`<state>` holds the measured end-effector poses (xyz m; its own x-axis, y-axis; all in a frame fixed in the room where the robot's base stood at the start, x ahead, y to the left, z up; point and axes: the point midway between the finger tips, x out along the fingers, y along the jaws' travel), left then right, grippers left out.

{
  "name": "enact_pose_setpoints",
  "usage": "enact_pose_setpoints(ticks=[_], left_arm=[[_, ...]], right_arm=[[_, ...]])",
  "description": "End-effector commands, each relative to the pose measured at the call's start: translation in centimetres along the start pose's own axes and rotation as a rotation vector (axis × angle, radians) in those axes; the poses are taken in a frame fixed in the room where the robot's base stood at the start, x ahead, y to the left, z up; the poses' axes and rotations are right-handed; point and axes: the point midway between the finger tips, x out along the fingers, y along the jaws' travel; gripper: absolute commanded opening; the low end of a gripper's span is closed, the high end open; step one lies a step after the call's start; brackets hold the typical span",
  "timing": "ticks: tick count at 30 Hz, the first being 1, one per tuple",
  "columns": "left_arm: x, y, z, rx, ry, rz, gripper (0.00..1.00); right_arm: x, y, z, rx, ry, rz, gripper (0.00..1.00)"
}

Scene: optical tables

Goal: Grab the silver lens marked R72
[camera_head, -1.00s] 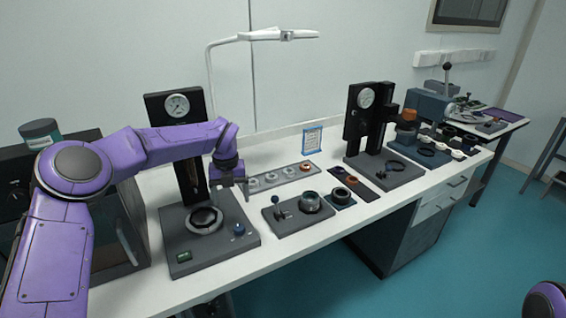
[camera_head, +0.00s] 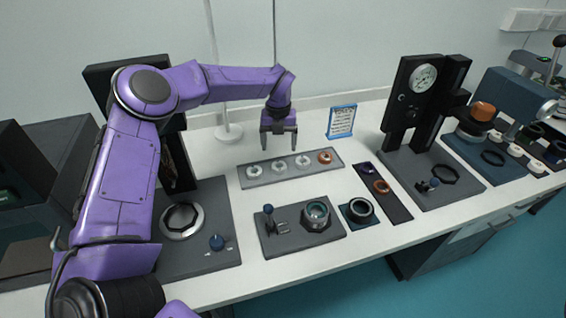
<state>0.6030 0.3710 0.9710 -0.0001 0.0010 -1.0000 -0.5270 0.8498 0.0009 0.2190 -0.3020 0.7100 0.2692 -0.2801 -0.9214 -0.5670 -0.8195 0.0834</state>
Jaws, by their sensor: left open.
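A grey strip tray (camera_head: 245,182) lies on the white table and holds a row of small round lenses. Three look silver-white: the left one (camera_head: 254,171), the middle one (camera_head: 281,166) and the right one (camera_head: 303,161). A copper-coloured one (camera_head: 325,157) sits at the right end. No marking such as R72 can be read on any of them. My left gripper (camera_head: 280,145) points down with its fingers apart and empty. It hangs above the back edge of the tray, near the middle silver lens. My right gripper is not in view.
A dark plate (camera_head: 275,247) with a lever and a round holder stands in front of the tray. Dark press stations stand left (camera_head: 225,195) and right (camera_head: 470,190). A blue-framed sign (camera_head: 341,122) stands behind.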

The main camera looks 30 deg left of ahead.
Motion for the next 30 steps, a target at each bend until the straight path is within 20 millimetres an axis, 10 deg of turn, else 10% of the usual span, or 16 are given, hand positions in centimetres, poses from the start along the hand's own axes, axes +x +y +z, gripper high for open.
enact_pose_setpoints(ticks=[15,22,28,30], left_arm=[[7.7,0.0,0.0,-0.001,0.002,0.001,0.82],[8.2,0.0,0.0,-0.001,0.0,-0.001,0.82],[8.2,0.0,0.0,-0.001,0.0,-0.001,0.23],[8.2,0.0,0.0,-0.001,0.0,-0.001,0.21]], right_arm=[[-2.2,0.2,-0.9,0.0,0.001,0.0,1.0],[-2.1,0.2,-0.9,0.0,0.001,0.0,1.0],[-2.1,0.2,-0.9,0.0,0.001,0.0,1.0],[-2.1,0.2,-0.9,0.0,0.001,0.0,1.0]])
